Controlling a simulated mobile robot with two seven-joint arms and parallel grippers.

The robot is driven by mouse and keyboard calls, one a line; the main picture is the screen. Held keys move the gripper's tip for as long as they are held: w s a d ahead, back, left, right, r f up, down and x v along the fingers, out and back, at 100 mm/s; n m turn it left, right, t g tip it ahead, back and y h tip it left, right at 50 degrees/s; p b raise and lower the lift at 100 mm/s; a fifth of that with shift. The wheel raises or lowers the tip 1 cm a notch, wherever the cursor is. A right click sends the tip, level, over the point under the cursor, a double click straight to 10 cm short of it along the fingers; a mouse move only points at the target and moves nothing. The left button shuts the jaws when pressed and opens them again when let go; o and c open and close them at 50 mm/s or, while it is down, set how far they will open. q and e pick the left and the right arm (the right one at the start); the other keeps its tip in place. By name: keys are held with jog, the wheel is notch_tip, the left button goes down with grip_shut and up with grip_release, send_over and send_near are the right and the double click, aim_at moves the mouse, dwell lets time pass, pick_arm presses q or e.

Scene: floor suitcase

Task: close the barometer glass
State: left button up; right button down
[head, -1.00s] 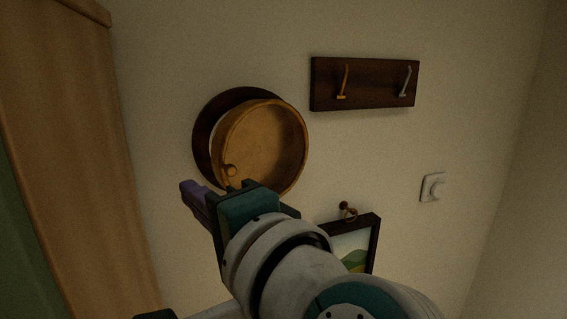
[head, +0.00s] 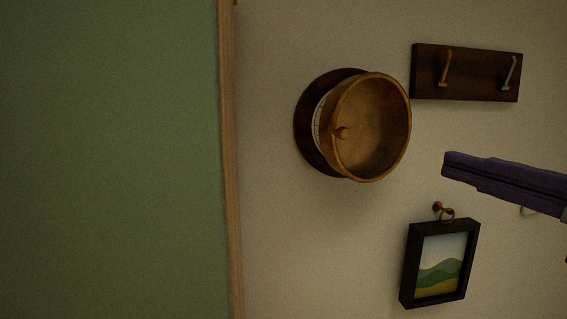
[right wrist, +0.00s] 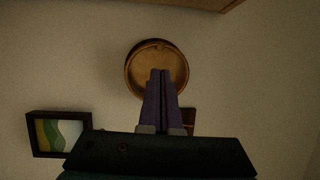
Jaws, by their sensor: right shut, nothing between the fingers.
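The barometer hangs on the wall, with a dark round wooden back (head: 305,135) and a pale dial just showing at its left. Its round brass-rimmed glass (head: 375,125) stands swung out from the dial, open, with a small brass knob (head: 341,133) near its left side. My right gripper (head: 447,165) is at the right of the barometer in the head view, shut and empty, apart from the glass. In the right wrist view its purple fingers (right wrist: 160,72) lie together in front of the brass cover (right wrist: 157,55); I cannot tell the distance there. My left gripper is out of view.
A dark hook board (head: 466,72) with two hooks is at the upper right. A framed landscape picture (head: 441,262) hangs below my right gripper. A green panel with a wooden edge (head: 230,150) fills the left. Bare wall lies below the barometer.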

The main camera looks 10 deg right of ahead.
jog(key=w, duration=0.1)
jog(key=p, duration=0.6)
send_near(346, 134)
jog(key=x, duration=0.5)
jog(key=shift+w+r, duration=0.2)
jog(key=shift+r, duration=0.05)
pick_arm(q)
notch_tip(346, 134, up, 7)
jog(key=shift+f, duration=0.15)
pick_arm(e)
jog(key=shift+w+a+f, duration=0.15)
jog(key=shift+w+a, duration=0.15)
jog(key=shift+w, duration=0.35)
